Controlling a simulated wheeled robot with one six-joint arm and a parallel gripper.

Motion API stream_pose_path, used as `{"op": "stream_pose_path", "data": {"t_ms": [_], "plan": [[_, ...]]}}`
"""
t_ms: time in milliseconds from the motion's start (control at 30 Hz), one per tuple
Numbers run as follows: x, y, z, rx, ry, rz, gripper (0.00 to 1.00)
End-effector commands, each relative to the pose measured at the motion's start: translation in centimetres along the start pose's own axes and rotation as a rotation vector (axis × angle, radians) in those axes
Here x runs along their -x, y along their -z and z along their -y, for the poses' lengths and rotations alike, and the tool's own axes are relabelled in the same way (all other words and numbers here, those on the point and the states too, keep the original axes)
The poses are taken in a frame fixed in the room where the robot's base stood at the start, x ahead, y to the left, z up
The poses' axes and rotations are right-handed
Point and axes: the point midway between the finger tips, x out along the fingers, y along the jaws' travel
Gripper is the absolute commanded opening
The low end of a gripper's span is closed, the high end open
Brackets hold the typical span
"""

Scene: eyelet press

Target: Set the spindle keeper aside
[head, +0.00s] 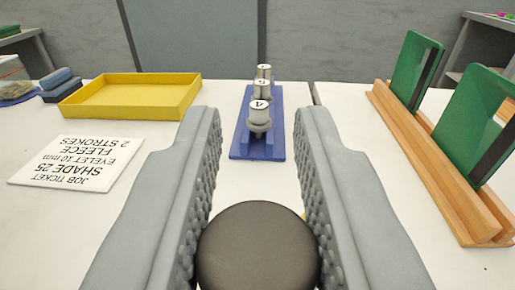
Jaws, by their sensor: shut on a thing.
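My gripper (258,215) reaches forward over the white table, its two grey studded fingers on either side of a dark round cap (258,248). The cap is low in the view, between the fingers, and they are shut on it. It looks like the spindle keeper, though no label shows. Its top is smooth and dark brown-black; its underside and lower edge are out of view. A small bit of yellow shows just behind its right side, too little to identify.
An empty yellow tray (70,112) stands at the left, behind a job ticket (75,163). Ahead, a blue rack (272,150) holds several numbered metal dies (259,115). At right, a wooden rack (440,180) holds green panels (468,120). White table between them is clear.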

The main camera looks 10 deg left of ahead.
Motion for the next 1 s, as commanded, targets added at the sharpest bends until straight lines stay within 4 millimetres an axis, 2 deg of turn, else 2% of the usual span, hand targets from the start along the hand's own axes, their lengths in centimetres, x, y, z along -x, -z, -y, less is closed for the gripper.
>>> {"op": "stream_pose_path", "data": {"t_ms": [500, 833, 867, 967, 1000], "plan": [[-0.45, 0.19, 0.16, 0.0, -0.134, -0.003, 0.0], [-0.43, 0.13, 0.12, 0.001, -0.14, -0.001, 0.0], [-0.43, 0.13, 0.11, 0.001, -0.14, -0.001, 0.26], [-0.43, 0.1, 0.11, 0.001, -0.14, -0.001, 0.46], [-0.43, 0.08, 0.11, 0.001, -0.14, -0.001, 0.46]]}}
